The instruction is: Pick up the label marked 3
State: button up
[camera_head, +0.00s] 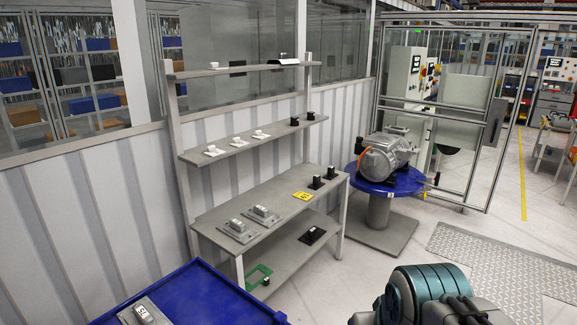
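A small yellow label (302,196) with dark marking lies flat on the grey shelf unit's middle work surface, toward its right front edge. Its marking is too small to read. A grey device (143,312) with a white top and a dark marking sits on the blue table at the bottom left. That marking is also not clear enough to read as a 3. A teal and grey part of my arm shows at the bottom right, well apart from the shelf. My gripper's fingers are not visible.
The grey shelf unit (232,205) carries several white and black parts on its levels. A blue table (215,295) stands at its front left. A motor (385,153) rests on a round blue stand (372,176) to its right.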

aim_at(258, 135)
jog(key=z, duration=0.55)
jog(key=i, duration=2.8)
jog(key=u, duration=1.65)
jog(key=i, duration=0.7)
jog(key=u, duration=0.55)
